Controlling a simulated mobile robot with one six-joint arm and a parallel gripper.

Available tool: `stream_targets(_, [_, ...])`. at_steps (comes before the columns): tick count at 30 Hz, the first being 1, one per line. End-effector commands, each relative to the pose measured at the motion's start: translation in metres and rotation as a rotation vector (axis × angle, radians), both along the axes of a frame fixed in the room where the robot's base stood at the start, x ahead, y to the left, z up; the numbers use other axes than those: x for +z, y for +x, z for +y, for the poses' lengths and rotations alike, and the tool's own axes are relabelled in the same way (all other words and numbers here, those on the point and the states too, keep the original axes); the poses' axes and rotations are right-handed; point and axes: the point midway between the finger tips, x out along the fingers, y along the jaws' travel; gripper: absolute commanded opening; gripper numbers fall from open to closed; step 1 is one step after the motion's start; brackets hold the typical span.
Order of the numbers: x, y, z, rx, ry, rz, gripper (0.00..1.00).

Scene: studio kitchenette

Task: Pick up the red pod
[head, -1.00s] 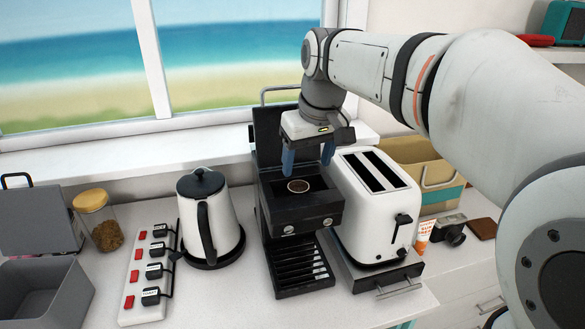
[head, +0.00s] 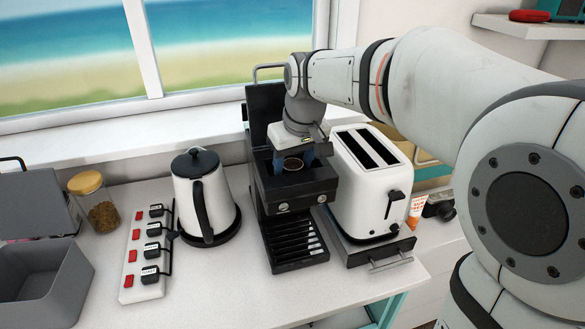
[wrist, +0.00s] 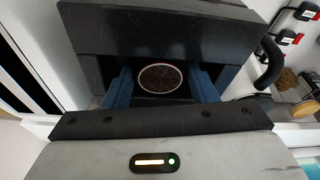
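A round pod (wrist: 160,78) with a dark brown top and a thin pale, reddish rim sits in the open top of the black coffee machine (head: 300,190). It also shows in the head view (head: 293,164), partly hidden by my gripper. Its sides are hidden in the recess. My gripper (wrist: 162,88) is lowered into the machine's open top, with its blue fingers apart, one on each side of the pod. A gap shows between each finger and the pod. In the head view, my gripper (head: 293,159) points down just over the pod.
The machine's raised black lid (head: 262,105) stands close behind my gripper. A white toaster (head: 365,190) is close on the right, a white kettle (head: 203,195) on the left. A power strip (head: 147,255), glass jar (head: 97,205) and grey box (head: 45,285) stand farther left.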

Motion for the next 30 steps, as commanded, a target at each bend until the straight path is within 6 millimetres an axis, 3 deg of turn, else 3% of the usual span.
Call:
stream_targets(11, [0.0, 0.0, 0.0, 0.001, 0.0, 0.0, 0.21])
stream_targets(19, [0.003, 0.0, 0.001, 0.001, 0.0, -0.001, 0.2])
stream_targets(23, [0.019, 0.001, 0.001, 0.002, 0.001, -0.004, 0.2])
stream_targets(30, [0.069, 0.001, 0.001, 0.002, 0.002, -0.006, 0.2])
